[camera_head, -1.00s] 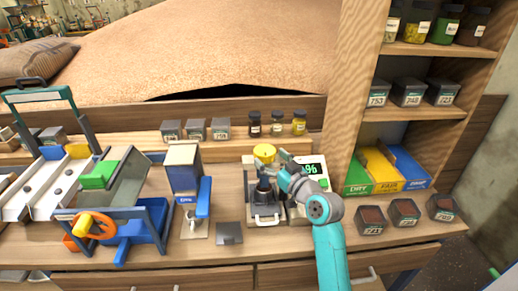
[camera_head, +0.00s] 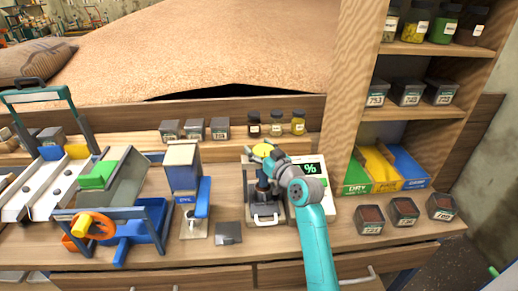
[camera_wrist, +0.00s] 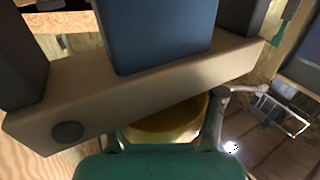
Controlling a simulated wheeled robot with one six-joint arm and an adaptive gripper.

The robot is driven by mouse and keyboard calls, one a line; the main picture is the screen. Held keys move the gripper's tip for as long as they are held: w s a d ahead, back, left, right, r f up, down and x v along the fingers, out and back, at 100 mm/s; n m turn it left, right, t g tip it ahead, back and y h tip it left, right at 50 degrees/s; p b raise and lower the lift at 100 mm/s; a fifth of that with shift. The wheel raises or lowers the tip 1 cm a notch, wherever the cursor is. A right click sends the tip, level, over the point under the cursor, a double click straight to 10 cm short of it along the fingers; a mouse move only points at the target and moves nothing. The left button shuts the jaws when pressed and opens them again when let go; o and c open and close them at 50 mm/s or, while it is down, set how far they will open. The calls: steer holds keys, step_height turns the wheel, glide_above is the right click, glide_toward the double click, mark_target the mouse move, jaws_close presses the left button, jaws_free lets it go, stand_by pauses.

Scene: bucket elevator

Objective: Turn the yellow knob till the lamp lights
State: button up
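The yellow knob (camera_head: 262,149) is on the pale machine at the back of the bench, left of its percent display (camera_head: 312,168). My gripper (camera_head: 268,158) is at the knob and partly covers it in the head view. In the wrist view the knob's round yellow top (camera_wrist: 165,122) shows between my two spread fingers (camera_wrist: 162,130). Whether the fingers press on it I cannot tell. I cannot make out a lamp for certain. A small bright white spot (camera_wrist: 232,147) shows right of the knob in the wrist view; it may be only a reflection.
A pale bar with a blue block (camera_wrist: 155,35) lies close to my gripper in the wrist view. A blue-and-white device (camera_head: 184,168) stands left of the machine. Jars (camera_head: 276,123) and tins line the back ledge. A wooden shelf (camera_head: 415,114) rises on the right.

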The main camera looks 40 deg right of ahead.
steer(key=shift+m+h, duration=0.4)
steer(key=shift+h, duration=0.2)
steer(key=shift+s+d+m+g+h, duration=0.1)
steer(key=shift+d+m+g+h, duration=0.1)
steer(key=shift+m+g+h, duration=0.6)
steer(key=shift+s+d+m+g+h, duration=0.2)
steer(key=shift+m+h, duration=0.65)
steer(key=shift+h, duration=0.75)
steer(key=shift+w+d+m+g+h, duration=0.15)
steer(key=shift+m+g+h, duration=0.45)
steer(key=shift+m+h, duration=0.45)
steer(key=shift+s+d+m+g+h, duration=0.15)
steer(key=shift+s+m+g+h, duration=0.05)
steer(key=shift+m+g+h, duration=0.65)
steer(key=shift+s+d+m+g+h, duration=0.15)
steer(key=shift+m+g+h, duration=0.55)
steer(key=shift+g+h, duration=0.35)
steer(key=shift+s+d+m+g+h, duration=0.15)
steer(key=shift+s+m+g+h, duration=0.05)
steer(key=shift+m+g+h, duration=0.7)
steer(key=shift+g, duration=0.3)
steer(key=shift+f, duration=0.1)
steer(key=o, duration=0.9)
steer(key=shift+a, duration=0.1)
steer(key=v, duration=1.2)
